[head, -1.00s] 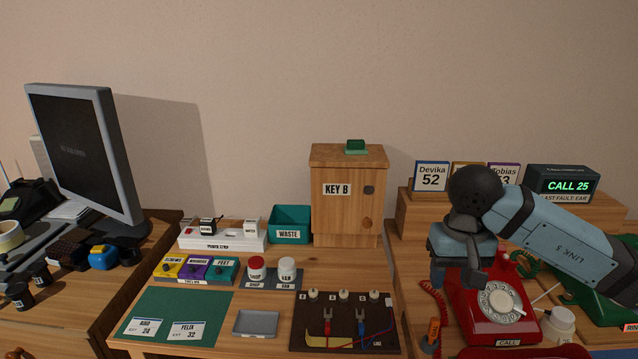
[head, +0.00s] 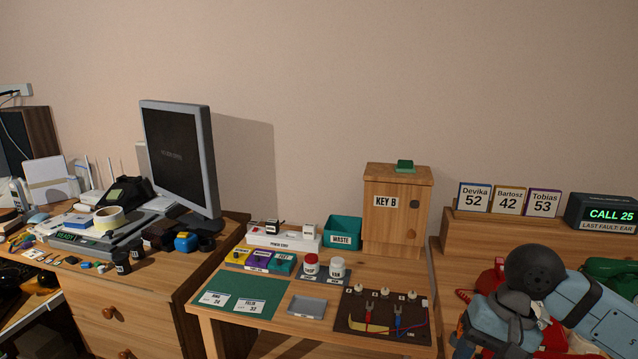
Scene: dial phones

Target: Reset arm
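My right arm comes in from the right edge in the head view, and its dark round joint (head: 534,271) and blue-grey links show low at the right. It hangs in front of a red telephone (head: 492,280), covering most of it. The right gripper's fingers cannot be made out behind the arm and the phone area. My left arm and gripper are out of the picture. A display box (head: 608,213) at the right reads "CALL 25" and "LAST FAULT EAR".
Name cards (head: 508,200) stand on a wooden shelf. A KEY B cabinet (head: 396,215), a teal WASTE bin (head: 343,231), a grey tray (head: 307,307) and a dark wiring board (head: 362,325) occupy the middle table. A monitor (head: 180,160) and cluttered desk are at left.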

